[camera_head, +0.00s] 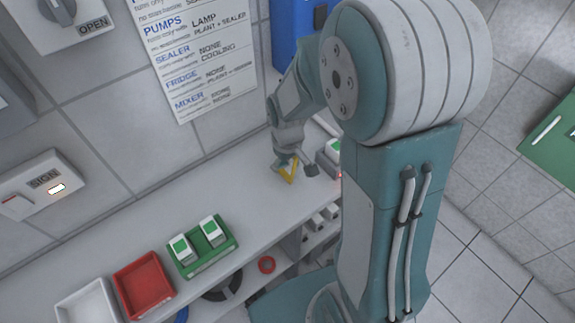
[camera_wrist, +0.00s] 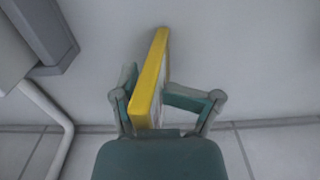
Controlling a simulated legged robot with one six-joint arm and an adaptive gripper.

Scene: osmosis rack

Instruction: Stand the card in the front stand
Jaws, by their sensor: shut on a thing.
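A yellow-edged card (camera_wrist: 150,80) stands on edge between the two fingers of my gripper (camera_wrist: 168,98) in the wrist view. My gripper is shut on it. In the head view, my gripper (camera_head: 296,166) is low over the counter near the back wall, and the yellow card (camera_head: 288,172) shows as a small V shape at its fingers. I cannot tell whether the card touches the counter. I cannot make out which thing is the front stand; part of the counter is hidden behind my arm.
On the counter (camera_head: 225,190) are a green tray (camera_head: 212,262) with two green-and-white blocks, a red tray (camera_head: 143,287) and a white tray (camera_head: 88,303). Bare counter lies left of my gripper.

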